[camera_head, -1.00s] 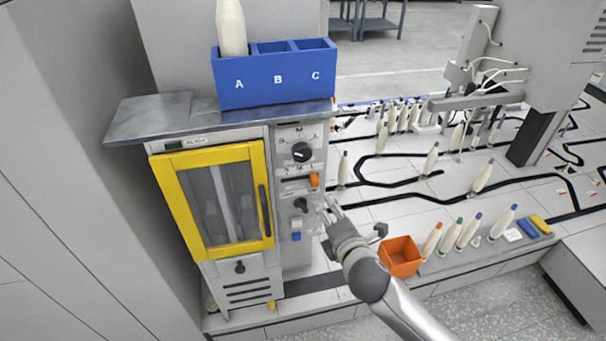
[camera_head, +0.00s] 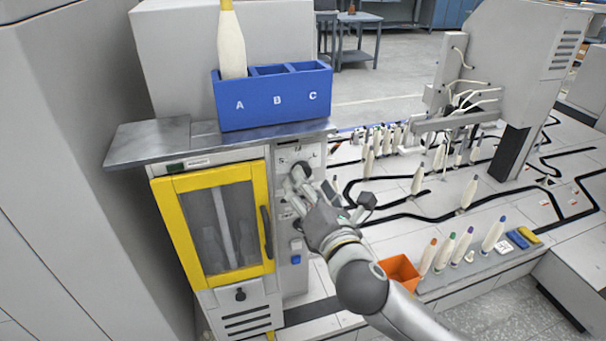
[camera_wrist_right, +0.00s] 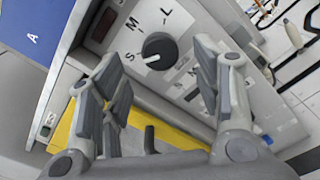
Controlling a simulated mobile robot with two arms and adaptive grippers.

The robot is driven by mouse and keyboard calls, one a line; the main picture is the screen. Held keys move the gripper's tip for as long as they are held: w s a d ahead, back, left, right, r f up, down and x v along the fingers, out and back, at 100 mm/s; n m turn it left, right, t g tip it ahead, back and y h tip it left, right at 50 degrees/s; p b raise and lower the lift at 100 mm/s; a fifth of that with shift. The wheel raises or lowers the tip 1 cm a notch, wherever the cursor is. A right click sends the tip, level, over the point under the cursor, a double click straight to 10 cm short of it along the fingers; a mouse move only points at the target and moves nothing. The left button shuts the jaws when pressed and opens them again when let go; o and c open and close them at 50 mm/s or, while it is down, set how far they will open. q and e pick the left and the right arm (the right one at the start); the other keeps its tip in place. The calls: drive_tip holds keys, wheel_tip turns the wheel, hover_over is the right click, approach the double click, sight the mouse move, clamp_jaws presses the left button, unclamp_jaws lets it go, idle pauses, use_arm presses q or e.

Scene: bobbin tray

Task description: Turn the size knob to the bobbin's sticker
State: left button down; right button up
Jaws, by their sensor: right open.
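The black size knob (camera_wrist_right: 160,50) sits on a grey panel marked S, M and L in the right wrist view. Its white pointer line is toward the lower left, on the S side. In the head view the knob (camera_head: 303,169) is partly hidden by my right gripper (camera_head: 297,183). My right gripper (camera_wrist_right: 157,66) is open and empty, its fingers on either side of the knob in the picture; I cannot tell whether they touch it. A cream bobbin (camera_head: 231,45) with a yellow top stands in slot A of the blue rack (camera_head: 277,119). I cannot read a sticker on it. My left gripper is out of view.
The yellow-framed door (camera_head: 213,182) with a dark handle (camera_head: 266,232) is left of the panel. A blue button (camera_head: 296,259) is below the knob. An orange bin (camera_head: 401,271) and several coloured-tip bobbins stand at the right. A metal shelf (camera_head: 160,140) juts out left.

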drive_tip(key=shift+x, duration=2.3)
